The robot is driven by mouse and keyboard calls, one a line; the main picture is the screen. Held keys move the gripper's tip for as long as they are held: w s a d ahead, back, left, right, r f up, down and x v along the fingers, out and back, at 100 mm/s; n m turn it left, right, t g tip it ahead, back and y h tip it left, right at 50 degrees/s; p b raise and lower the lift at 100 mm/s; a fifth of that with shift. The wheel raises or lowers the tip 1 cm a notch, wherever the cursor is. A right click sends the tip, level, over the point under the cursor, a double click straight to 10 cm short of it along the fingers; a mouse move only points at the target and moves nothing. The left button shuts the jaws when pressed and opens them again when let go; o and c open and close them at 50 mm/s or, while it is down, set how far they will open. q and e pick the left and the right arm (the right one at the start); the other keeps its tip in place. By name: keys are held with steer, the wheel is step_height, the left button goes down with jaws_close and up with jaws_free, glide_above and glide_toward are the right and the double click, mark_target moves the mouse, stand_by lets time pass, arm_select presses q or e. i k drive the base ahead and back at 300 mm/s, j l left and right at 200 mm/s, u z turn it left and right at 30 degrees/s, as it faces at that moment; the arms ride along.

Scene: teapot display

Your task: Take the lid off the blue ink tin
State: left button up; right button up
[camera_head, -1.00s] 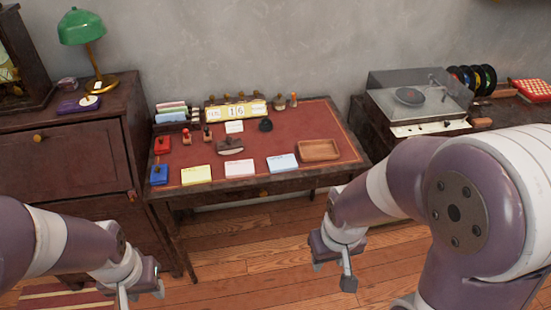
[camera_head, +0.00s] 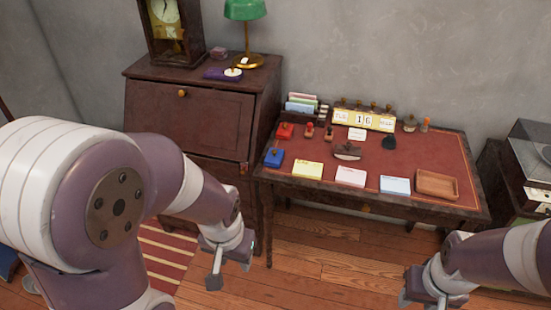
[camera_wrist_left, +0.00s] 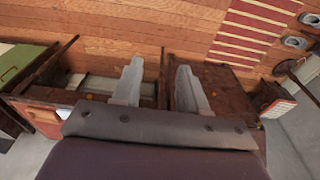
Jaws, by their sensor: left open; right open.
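The blue ink tin (camera_head: 274,157) sits at the left front corner of the red-topped desk, in the head view. Its top is blue with a small knob, and it looks closed. My left gripper (camera_head: 214,276) hangs in front of the desk, low and left of the tin, over the floor. In the left wrist view its two fingers (camera_wrist_left: 158,85) are apart with nothing between them. My right gripper (camera_head: 428,303) is at the bottom right of the head view, in front of the desk and away from the tin; its fingertips are partly cut off.
A red tin (camera_head: 285,131) stands just behind the blue one. Stamps, a calendar (camera_head: 364,119), paper pads and a wooden tray (camera_head: 437,184) share the desk. A dark bureau (camera_head: 190,119) stands close on the left. The floor in front is clear.

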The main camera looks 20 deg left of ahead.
mark_target(274, 156)
steer(key=i+j, duration=0.4)
steer(key=i, duration=0.15)
steer(key=i+j, duration=0.45)
steer(key=i, duration=0.15)
steer(key=i+j, duration=0.4)
steer(key=i, duration=0.15)
